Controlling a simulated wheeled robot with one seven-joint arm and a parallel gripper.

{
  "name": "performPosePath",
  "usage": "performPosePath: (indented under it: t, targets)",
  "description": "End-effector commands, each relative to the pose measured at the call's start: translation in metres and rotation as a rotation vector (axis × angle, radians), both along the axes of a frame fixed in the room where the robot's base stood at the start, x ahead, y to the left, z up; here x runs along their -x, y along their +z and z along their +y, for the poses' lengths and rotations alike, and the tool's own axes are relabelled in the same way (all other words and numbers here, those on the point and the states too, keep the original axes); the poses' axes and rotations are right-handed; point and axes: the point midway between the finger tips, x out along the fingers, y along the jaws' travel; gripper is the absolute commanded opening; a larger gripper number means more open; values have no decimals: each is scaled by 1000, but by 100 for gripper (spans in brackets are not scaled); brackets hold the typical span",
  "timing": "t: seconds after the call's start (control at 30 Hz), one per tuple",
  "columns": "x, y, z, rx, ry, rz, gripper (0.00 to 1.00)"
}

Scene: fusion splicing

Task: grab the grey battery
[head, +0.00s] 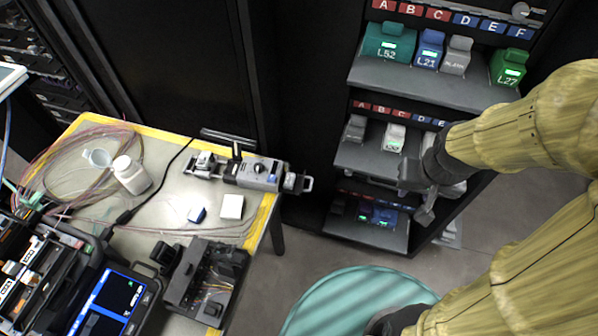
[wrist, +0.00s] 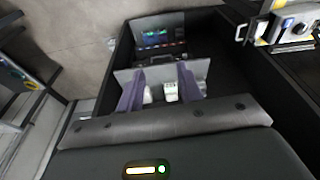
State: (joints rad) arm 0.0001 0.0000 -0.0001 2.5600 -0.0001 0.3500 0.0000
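A grey battery (head: 456,55) stands on the top shelf, between a blue one and a green one. Another grey battery (head: 355,128) and a pale grey one with a green light (head: 394,137) stand on the middle shelf. My gripper (head: 416,192) is in front of the middle shelf's right part and hides some of what stands there. In the wrist view my gripper (wrist: 160,88) has its two fingers apart, with nothing held. A pale battery with a green light (wrist: 170,91) shows between the fingers, beyond them; I cannot tell its distance.
The rack has a top shelf (head: 425,80) with teal, blue and green batteries, and a low shelf (head: 365,232) with more lit units. A table (head: 190,155) at left holds a splicer, a white bottle (head: 131,175), cables and tools. Floor between them is open.

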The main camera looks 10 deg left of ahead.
Motion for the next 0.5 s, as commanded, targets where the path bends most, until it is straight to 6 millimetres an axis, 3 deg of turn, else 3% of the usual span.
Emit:
performPosePath:
  t: [0.2, 0.4, 0.5]
  targets:
    - [0, 0, 0, 0, 0, 0, 36]
    - [-12, -5, -4, 22, 30, -26, 74]
    - [-35, -14, -12, 63, 92, -79, 75]
